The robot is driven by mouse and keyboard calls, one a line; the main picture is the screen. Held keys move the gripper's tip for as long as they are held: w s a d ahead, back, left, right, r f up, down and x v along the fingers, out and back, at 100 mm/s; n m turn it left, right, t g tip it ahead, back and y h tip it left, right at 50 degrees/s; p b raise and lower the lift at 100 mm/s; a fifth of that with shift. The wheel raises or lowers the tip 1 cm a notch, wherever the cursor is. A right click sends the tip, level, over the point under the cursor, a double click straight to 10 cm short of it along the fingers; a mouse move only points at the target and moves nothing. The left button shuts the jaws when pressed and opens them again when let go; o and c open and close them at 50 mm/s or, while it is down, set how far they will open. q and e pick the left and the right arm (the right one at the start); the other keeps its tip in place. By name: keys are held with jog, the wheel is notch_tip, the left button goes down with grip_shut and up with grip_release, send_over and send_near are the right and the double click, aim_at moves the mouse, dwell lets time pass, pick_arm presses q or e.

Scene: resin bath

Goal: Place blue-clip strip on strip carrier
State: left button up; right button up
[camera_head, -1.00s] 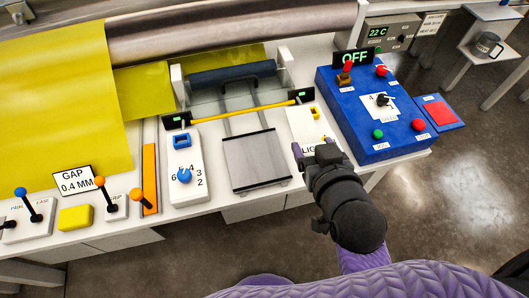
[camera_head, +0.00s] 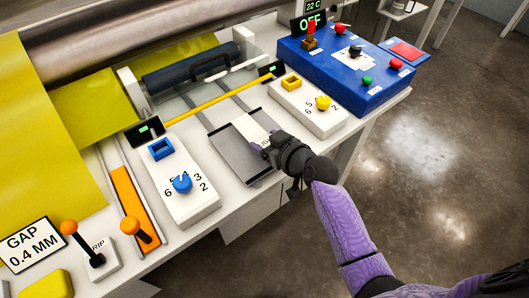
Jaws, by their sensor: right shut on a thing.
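My right gripper (camera_head: 269,149) is over the right part of a grey flat plate, which looks like the strip carrier (camera_head: 229,150). It is shut on a white strip (camera_head: 254,125) with partly hidden lettering by the fingers. The strip reaches from the fingers toward the plate's far edge. No blue clip shows on the strip, and I cannot tell whether the strip touches the plate or hangs just above it. My left gripper is not in view.
Left of the plate stands a white box (camera_head: 184,204) with a blue frame and knob; right of it is one with a yellow frame and knob (camera_head: 307,110). A yellow bar (camera_head: 220,99) and dark roller (camera_head: 193,74) lie behind. A blue control box (camera_head: 348,78) is at right.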

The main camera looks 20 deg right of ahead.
notch_tip(320, 180, down, 3)
jog(key=shift+r+b, duration=0.15)
jog(key=shift+b, duration=0.4)
jog(key=shift+f, duration=0.3)
jog(key=shift+r, duration=0.25)
jog(key=shift+f, duration=0.15)
jog(key=o, duration=1.1)
jog(key=shift+o, duration=0.2)
jog(key=shift+s+d+r+p, duration=0.1)
jog(key=shift+s+r+p, duration=0.2)
jog(key=shift+r, duration=0.05)
pick_arm(q)
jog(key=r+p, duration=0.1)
jog(key=p, duration=0.1)
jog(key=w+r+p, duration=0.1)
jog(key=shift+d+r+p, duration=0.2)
jog(key=shift+p, duration=0.2)
pick_arm(e)
jog(key=v, duration=1.1)
jog(key=shift+s, duration=0.15)
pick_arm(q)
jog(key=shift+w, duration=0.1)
